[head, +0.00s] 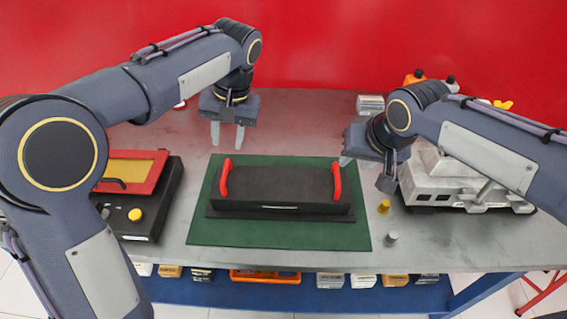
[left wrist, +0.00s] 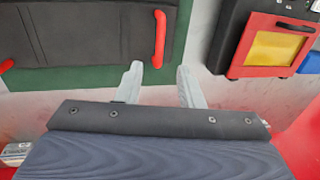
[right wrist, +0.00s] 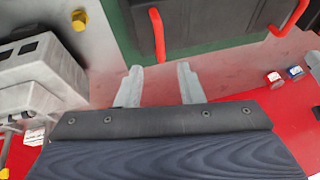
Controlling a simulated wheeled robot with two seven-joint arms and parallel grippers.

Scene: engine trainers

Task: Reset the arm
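My left gripper (head: 228,134) hangs above the back of the table, behind and left of a black case with red handles (head: 270,205). Its two grey fingers stand apart with nothing between them, as the left wrist view shows (left wrist: 158,84). My right gripper (head: 364,170) is above the table to the right of the case, near its right red handle. Its fingers are also apart and empty in the right wrist view (right wrist: 160,84). The case lies closed on a green mat (head: 375,236), touched by neither gripper.
A black box with a red-framed yellow panel (head: 135,172) and a yellow knob stands left. A grey engine-like block (head: 455,185) stands right, partly hidden by my right arm. Small yellow (head: 384,206) and grey (head: 391,239) pieces stand near the mat. The table's front right is clear.

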